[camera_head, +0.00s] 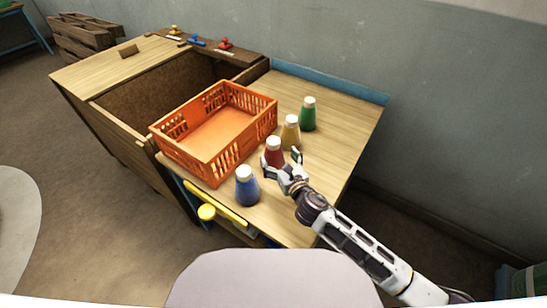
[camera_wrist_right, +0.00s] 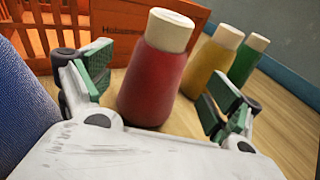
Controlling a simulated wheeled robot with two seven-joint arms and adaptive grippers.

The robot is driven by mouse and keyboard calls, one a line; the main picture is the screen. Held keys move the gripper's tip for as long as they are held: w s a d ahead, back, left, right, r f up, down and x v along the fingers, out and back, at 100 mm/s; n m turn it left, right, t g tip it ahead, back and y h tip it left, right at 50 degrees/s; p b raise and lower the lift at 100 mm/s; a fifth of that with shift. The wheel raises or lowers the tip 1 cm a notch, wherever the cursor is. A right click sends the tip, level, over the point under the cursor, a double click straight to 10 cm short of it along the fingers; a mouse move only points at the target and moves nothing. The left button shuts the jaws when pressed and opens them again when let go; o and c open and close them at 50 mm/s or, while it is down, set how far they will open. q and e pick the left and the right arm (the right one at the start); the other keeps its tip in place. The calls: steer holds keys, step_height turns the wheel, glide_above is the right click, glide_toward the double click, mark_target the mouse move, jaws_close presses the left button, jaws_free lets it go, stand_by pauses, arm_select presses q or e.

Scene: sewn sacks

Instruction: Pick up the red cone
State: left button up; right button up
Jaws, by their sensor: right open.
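The red cone (camera_head: 274,154) with a pale top stands upright on the wooden table, between the blue cone and the yellow cone. In the right wrist view the red cone (camera_wrist_right: 153,85) stands between the two fingers, which are apart from it on both sides as far as I can see. My right gripper (camera_head: 282,169) is open, low over the table at the near side of the red cone. The gripper also shows in the right wrist view (camera_wrist_right: 150,97). My left gripper is in neither view.
The blue cone (camera_head: 247,188) stands close on the near left. The yellow cone (camera_head: 291,135) and green cone (camera_head: 308,116) stand behind. An empty orange crate (camera_head: 214,165) is at the left. The table's right part (camera_head: 345,135) is clear up to a blue back strip (camera_head: 330,82).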

steer(key=shift+a+x, duration=0.2)
steer(key=shift+x, duration=1.85)
steer(key=c, duration=1.1)
steer(key=shift+r, duration=0.1)
steer(key=shift+c, duration=0.6)
steer(key=shift+r, duration=0.1)
